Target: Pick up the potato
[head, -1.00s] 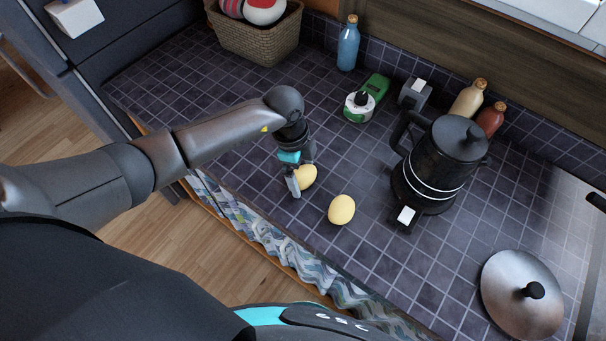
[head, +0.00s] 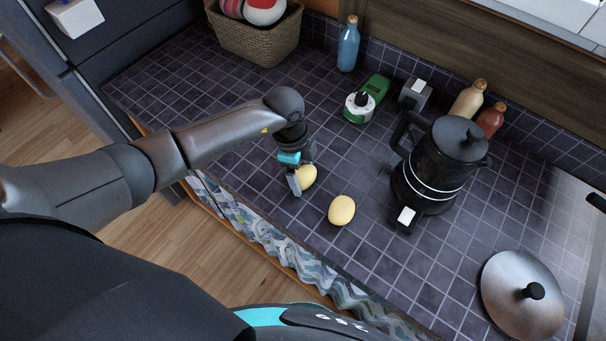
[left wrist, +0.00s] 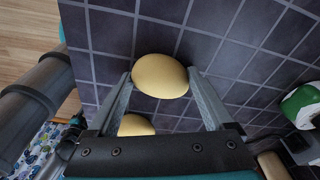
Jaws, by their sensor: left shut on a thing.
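Two yellow, smooth potatoes are on the dark tiled counter (head: 245,165). My left gripper (head: 299,180) is shut on one potato (head: 308,177); its near finger partly hides it in the head view. In the left wrist view the held potato (left wrist: 160,75) sits between the two fingertips of the left gripper (left wrist: 160,80). The head view does not clearly show whether it touches the counter. The other potato (head: 341,210) lies apart on the tiles, to the right and nearer the front edge; it also shows partly in the left wrist view (left wrist: 135,125). My right gripper is not in view.
A black pot (head: 436,165) stands to the right, with a metal lid (head: 521,294) on the counter nearby. A green-and-white object (head: 366,99), a blue bottle (head: 348,45) and a wicker basket (head: 256,43) stand farther back. The tiles left of my gripper are clear.

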